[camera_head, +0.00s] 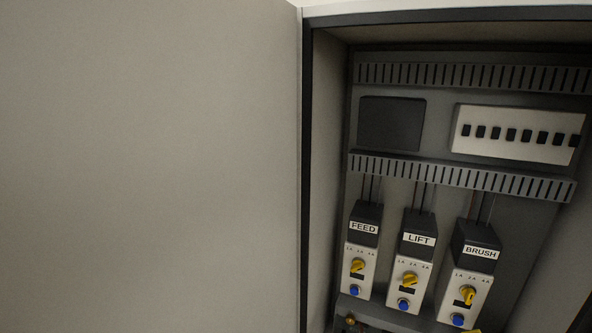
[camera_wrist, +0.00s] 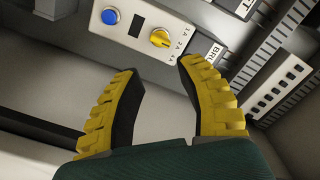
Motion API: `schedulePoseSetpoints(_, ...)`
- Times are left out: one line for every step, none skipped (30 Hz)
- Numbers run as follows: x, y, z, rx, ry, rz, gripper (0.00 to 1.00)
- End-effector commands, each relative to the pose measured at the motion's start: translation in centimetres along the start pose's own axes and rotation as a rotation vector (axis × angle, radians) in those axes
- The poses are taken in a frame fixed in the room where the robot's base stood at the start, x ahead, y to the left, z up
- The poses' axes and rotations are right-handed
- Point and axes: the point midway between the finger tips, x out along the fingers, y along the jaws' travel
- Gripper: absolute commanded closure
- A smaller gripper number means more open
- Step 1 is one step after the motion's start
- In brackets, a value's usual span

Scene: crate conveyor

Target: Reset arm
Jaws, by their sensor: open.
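My gripper (camera_wrist: 160,84) shows in the wrist view with its two yellow and black fingers spread apart and nothing between them. Ahead of it is the white BRUSH unit with a yellow knob (camera_wrist: 160,38) and a blue button (camera_wrist: 110,17). In the head view the open cabinet (camera_head: 306,150) holds the FEED unit (camera_head: 353,285), the LIFT unit (camera_head: 400,295) and the BRUSH unit (camera_head: 455,299). Each has a yellow knob and a blue button. Yellow parts at the bottom edge of the head view, below the BRUSH unit, are mostly cut off.
A large plain grey panel (camera_head: 150,170) fills the left of the head view. Slotted ducts (camera_head: 460,177), a dark box (camera_head: 391,123) and a white breaker strip (camera_head: 515,149) sit above the units. Cabinet walls bound the space around my gripper.

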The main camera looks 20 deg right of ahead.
Motion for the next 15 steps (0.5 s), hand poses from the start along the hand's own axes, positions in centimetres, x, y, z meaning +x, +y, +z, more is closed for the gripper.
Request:
schedulePoseSetpoints(-1.1, 0.1, 0.1, 0.0, -0.003, 0.001, 0.62)
schedulePoseSetpoints(-1.7, 0.1, 0.1, 0.0, -0.002, 0.001, 0.62)
schedulePoseSetpoints(-2.4, 0.1, 0.1, 0.0, -0.002, 0.0, 0.62)
schedulePoseSetpoints(-2.9, 0.1, 0.1, 0.0, -0.002, 0.001, 0.62)
schedulePoseSetpoints(-3.3, 0.1, 0.1, 0.0, -0.002, 0.0, 0.62)
schedulePoseSetpoints(-3.8, 0.1, 0.1, 0.0, -0.002, 0.001, 0.62)
schedulePoseSetpoints(-4.1, 0.0, 0.1, 0.0, -0.001, 0.0, 0.62)
schedulePoseSetpoints(-4.3, 0.0, 0.0, 0.0, -0.001, 0.0, 0.62)
schedulePoseSetpoints(-4.5, 0.1, 0.1, -0.001, -0.001, 0.001, 0.62)
schedulePoseSetpoints(-4.7, 0.0, 0.0, -0.001, -0.001, 0.001, 0.62)
schedulePoseSetpoints(-4.8, 0.0, 0.0, -0.001, 0.0, 0.0, 0.62)
schedulePoseSetpoints(-4.8, 0.0, 0.0, -0.001, 0.0, 0.0, 0.62)
schedulePoseSetpoints(-4.8, 0.0, 0.0, -0.001, 0.0, 0.0, 0.62)
schedulePoseSetpoints(-4.8, 0.0, 0.0, -0.001, 0.0, 0.0, 0.62)
schedulePoseSetpoints(-4.8, 0.0, 0.0, -0.001, 0.0, 0.0, 0.62)
